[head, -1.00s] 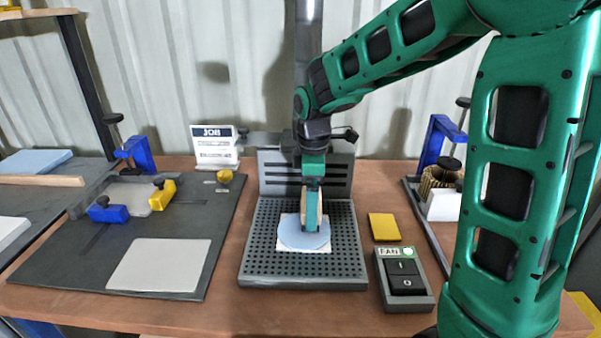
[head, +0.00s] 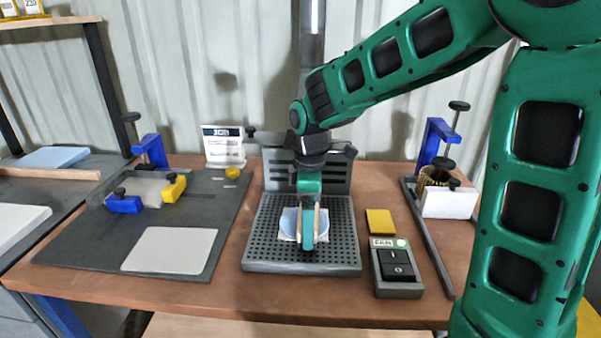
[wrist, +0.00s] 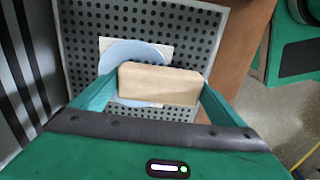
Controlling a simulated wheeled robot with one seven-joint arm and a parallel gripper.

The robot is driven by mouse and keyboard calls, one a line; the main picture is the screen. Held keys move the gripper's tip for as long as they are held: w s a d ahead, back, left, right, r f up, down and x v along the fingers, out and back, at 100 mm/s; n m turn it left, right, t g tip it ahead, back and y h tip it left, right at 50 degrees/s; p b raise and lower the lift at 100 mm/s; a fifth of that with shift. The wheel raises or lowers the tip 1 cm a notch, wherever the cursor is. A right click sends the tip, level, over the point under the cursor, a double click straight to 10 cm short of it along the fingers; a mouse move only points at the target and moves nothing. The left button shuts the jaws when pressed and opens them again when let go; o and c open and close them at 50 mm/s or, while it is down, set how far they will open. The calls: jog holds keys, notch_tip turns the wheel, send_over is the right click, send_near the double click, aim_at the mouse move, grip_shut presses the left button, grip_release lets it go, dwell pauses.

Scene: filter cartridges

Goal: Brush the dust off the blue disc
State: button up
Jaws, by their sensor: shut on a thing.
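The pale blue disc (head: 290,222) lies flat on a cream square sheet on the perforated grey plate (head: 262,258). In the wrist view the disc (wrist: 125,54) is partly hidden by a pale wooden brush block (wrist: 160,84). My gripper (head: 308,238) is shut on this wooden brush and holds it low over the right side of the disc. The bristles are hidden, so I cannot tell whether they touch the disc. No dust can be made out on the visible part of the disc.
A fan switch box (head: 396,268) with a green light and a yellow pad (head: 380,222) stand right of the plate. A slotted grey panel (head: 335,172) rises behind it. At left, a dark board (head: 225,235) carries clamps (head: 150,190) and a light grey sheet (head: 170,250).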

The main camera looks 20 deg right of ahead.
jog(key=shift+s+r, duration=0.15)
jog(key=shift+r, duration=4)
